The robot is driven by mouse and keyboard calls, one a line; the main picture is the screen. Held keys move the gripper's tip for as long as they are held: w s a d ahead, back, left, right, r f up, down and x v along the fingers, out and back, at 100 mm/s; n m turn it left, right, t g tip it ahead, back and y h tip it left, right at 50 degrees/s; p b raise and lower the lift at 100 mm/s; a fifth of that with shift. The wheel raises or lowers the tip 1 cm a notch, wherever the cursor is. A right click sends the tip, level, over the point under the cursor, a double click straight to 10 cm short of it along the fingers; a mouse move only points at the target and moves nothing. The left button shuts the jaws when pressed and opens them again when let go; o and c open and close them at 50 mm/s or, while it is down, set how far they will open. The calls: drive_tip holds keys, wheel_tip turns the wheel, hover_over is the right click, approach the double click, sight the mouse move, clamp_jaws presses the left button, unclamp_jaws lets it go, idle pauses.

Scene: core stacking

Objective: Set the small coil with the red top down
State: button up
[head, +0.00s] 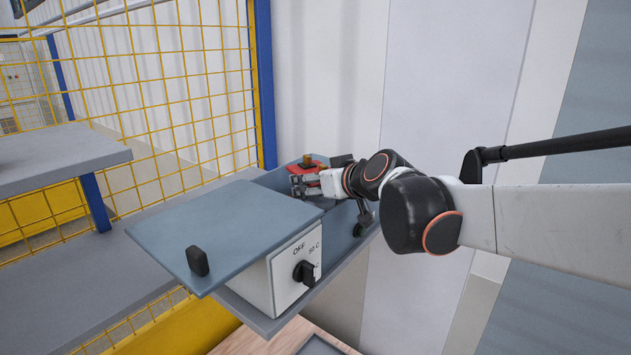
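The red top of the small coil (302,168) shows at the back of the open box, with a short orange-brown post (307,158) standing up from it. The lower part of the coil is hidden behind my gripper and the box lid. My gripper (303,186) is right in front of and just below the red part, over the box opening, its fingers pointing left. The fingers are small and partly overlap the coil; I cannot tell whether they are shut on it or only beside it, nor whether the coil touches the box floor.
A grey shelf (60,158) and yellow wire fence (165,80) are at left. A wall stands close behind the box.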

drive_tip(key=shift+f, duration=0.35)
drive_tip(key=o, duration=1.9)
drive_tip(key=shift+s, duration=0.1)
drive_tip(key=shift+f, duration=0.1)
drive_tip(key=shift+s, duration=0.1)
drive_tip(key=shift+r, duration=0.45)
drive_tip(key=shift+s+d+r, duration=0.1)
drive_tip(key=shift+d+r, duration=0.05)
drive_tip(key=shift+r, duration=0.1)
drive_tip(key=b+v, duration=0.1)
drive_tip(key=v, duration=1)
drive_tip(key=shift+s+d+r, duration=0.1)
drive_tip(key=shift+s+r, duration=0.05)
drive_tip(key=shift+s, duration=0.05)
